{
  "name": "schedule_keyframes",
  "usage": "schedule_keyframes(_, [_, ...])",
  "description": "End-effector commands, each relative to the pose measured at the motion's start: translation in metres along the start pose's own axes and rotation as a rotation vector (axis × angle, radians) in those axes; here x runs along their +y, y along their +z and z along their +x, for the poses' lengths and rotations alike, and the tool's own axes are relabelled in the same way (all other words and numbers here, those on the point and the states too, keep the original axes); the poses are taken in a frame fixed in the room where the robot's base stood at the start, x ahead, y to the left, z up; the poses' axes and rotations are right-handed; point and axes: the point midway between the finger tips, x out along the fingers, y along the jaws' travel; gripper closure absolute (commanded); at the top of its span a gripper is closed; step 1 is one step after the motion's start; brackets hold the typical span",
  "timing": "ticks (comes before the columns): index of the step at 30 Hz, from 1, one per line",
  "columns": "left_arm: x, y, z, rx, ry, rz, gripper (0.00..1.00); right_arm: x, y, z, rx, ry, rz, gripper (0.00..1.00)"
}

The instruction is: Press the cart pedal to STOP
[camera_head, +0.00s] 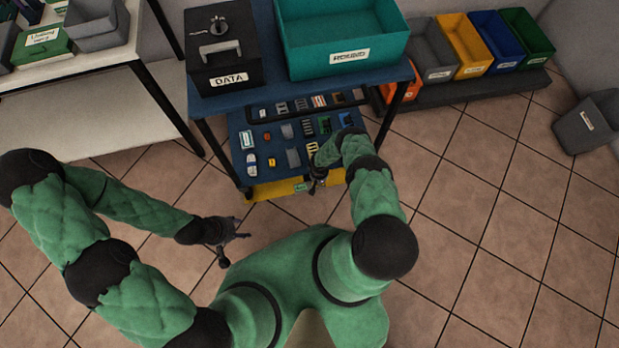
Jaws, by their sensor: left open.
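The cart (232,120) is a dark-framed trolley with blue shelves, standing at the top middle. A yellow strip (268,190) runs along its lower front edge. A small green patch (301,187) with light marking sits on this strip; it may be the pedal or its label, and its writing is too small to read. My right gripper (317,182) points down just right of the green patch; whether it touches is unclear, and its fingers are too small and dark to judge. My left gripper (228,246) is open and empty above the floor, left of my body and short of the cart.
The cart carries a black DATA box (222,55) and a teal bin (345,50) on top, with several small parts below. A white table (90,60) stands left. Coloured bins (470,50) line the back right, and a grey bin (588,125) stands far right. The right floor is clear.

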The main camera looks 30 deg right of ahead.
Motion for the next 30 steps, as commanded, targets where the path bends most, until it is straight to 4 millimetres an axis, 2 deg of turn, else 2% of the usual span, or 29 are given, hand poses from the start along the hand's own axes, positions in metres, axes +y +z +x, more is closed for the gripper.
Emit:
schedule_keyframes(14, [0.000,0.000,-0.001,0.000,0.000,0.000,0.49,0.000,0.001,0.005,-0.001,0.001,0.000,1.00])
schedule_keyframes(30, [0.011,0.001,-0.032,0.000,0.000,0.000,0.49,0.000,0.000,-0.029,-0.001,0.001,0.001,1.00])
